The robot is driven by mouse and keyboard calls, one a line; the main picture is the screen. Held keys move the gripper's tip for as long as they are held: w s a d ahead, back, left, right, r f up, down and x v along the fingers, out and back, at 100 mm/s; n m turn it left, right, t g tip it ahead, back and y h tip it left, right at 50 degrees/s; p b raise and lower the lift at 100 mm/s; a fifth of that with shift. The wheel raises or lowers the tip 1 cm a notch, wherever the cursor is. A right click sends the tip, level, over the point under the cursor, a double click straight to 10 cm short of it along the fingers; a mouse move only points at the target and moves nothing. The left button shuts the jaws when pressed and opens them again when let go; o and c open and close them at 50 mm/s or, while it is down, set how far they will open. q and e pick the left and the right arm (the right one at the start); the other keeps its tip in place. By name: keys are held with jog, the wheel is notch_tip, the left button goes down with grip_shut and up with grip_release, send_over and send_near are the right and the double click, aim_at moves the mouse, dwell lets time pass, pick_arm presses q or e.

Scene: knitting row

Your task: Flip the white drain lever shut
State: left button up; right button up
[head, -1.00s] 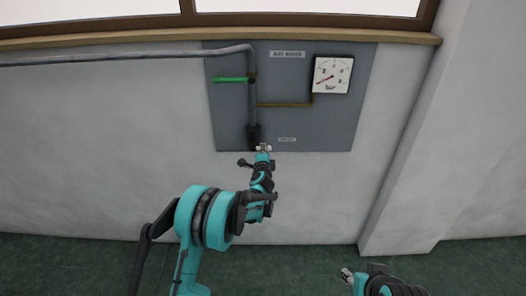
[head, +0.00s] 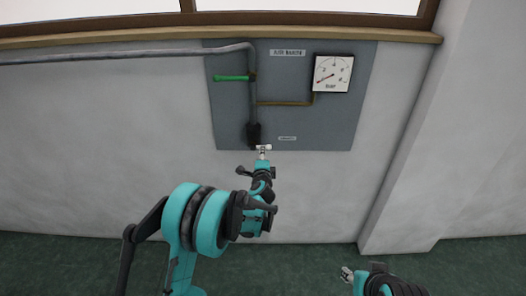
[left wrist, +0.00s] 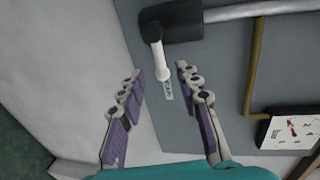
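The white drain lever (left wrist: 159,60) hangs from a dark fitting (left wrist: 180,18) at the end of the grey pipe. In the head view the lever (head: 265,147) sticks out sideways to the right, across the pipe's line, at the panel's lower edge. My left gripper (left wrist: 159,72) is open; in its wrist view the lever's free end lies between the fingers, but I cannot tell how near it is in depth. In the head view the left gripper (head: 262,154) is just below the lever. My right gripper (head: 347,274) is low in the picture, away from the panel, its fingers too small to judge.
The grey panel (head: 320,120) carries a green lever (head: 231,78), a brass pipe (head: 283,104) and a white dial gauge (head: 333,74). The grey pipe (head: 120,55) runs left along the wall. A wall pillar (head: 430,140) juts out at right.

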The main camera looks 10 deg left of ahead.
pick_arm(q)
jog(key=v, duration=0.5)
jog(key=shift+s, duration=0.35)
